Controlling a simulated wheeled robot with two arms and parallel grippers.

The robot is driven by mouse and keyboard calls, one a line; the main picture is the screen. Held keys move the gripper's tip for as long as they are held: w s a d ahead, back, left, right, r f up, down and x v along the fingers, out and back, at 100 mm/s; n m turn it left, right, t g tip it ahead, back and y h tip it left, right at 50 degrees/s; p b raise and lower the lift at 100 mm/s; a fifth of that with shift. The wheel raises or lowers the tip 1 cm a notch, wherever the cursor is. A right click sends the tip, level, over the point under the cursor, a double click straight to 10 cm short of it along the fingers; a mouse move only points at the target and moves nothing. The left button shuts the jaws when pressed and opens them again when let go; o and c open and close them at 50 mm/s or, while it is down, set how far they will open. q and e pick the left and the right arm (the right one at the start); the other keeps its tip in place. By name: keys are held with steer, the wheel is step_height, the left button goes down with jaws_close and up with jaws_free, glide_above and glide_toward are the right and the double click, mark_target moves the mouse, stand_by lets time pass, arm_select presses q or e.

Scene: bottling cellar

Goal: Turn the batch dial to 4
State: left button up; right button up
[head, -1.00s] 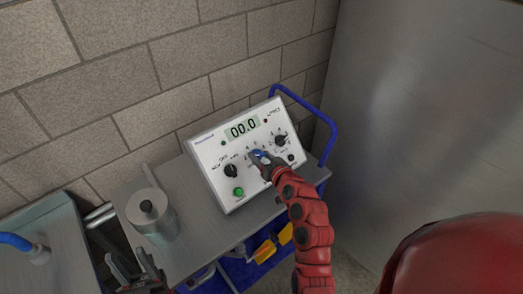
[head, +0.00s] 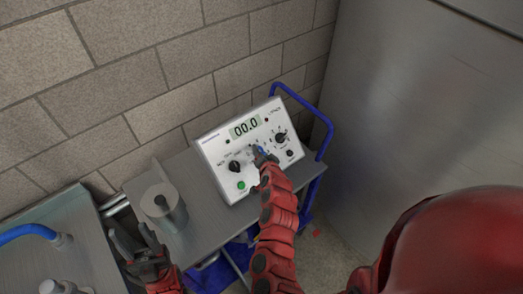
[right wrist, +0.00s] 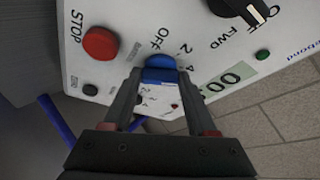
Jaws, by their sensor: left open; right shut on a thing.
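The control box (head: 213,150) stands on a grey cart top, its sloped white face showing a display that reads 00.0. The blue dial (right wrist: 160,70) sits in the middle of the face, with OFF, 2 and 4 printed near it in the right wrist view. My right gripper (head: 262,158) is shut on the blue dial, one finger on each side, and hides most of it in the head view. Where the dial's pointer stands I cannot tell. My left gripper (head: 138,243) is open and empty, low at the left near the cart's edge.
A black knob (head: 235,166) and a green button (head: 241,185) are left of the dial; another black knob (head: 281,138) is right. A red stop button (right wrist: 101,44) shows in the wrist view. A blue rail (head: 325,125) borders the cart.

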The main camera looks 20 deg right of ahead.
stand_by(0.5)
steer(key=o, duration=1.4)
steer(key=shift+c, duration=0.2)
steer(key=shift+s+a+r, duration=0.1)
steer(key=shift+s+r, duration=0.05)
steer(key=shift+s, duration=0.1)
steer(key=p+v, duration=0.3)
steer(key=v, duration=1.4)
